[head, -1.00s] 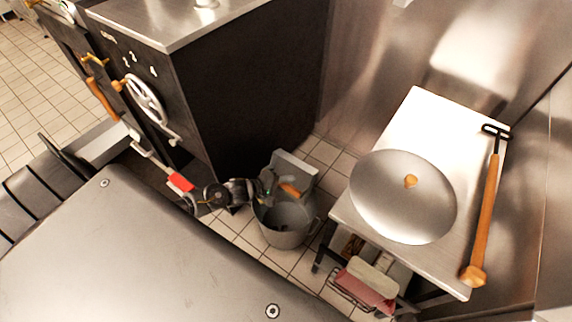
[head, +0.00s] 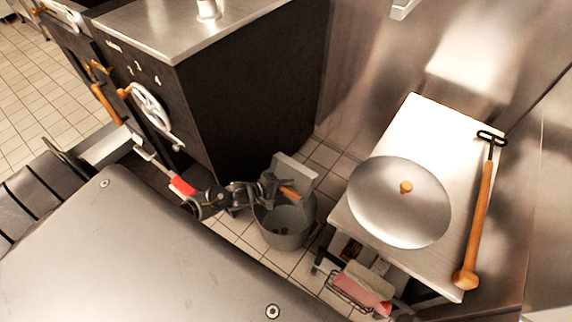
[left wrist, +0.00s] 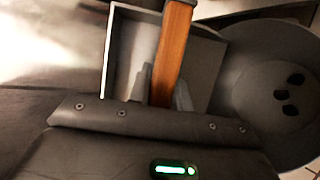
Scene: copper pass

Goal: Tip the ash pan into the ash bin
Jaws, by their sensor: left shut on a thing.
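The ash pan (head: 297,172) is a grey, open metal tray with a wooden handle (head: 290,192). It is steeply tilted at the back edge of the ash bin (head: 287,243), a round grey bucket on the tiled floor. My left gripper (head: 272,188) is shut on the handle, above the bin's left rim. In the left wrist view the handle (left wrist: 173,50) runs between my fingers, and the visible inside of the pan (left wrist: 205,65) looks empty. Several dark lumps (left wrist: 290,95) lie in the bin. My right gripper is not in view.
A dark range (head: 250,95) with a white handwheel (head: 151,108) stands left of the bin. A steel table (head: 405,122) at right carries a domed lid (head: 390,215) and a wooden-handled tool (head: 477,225). A wire rack (head: 350,290) sits below. Steel walls close the back.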

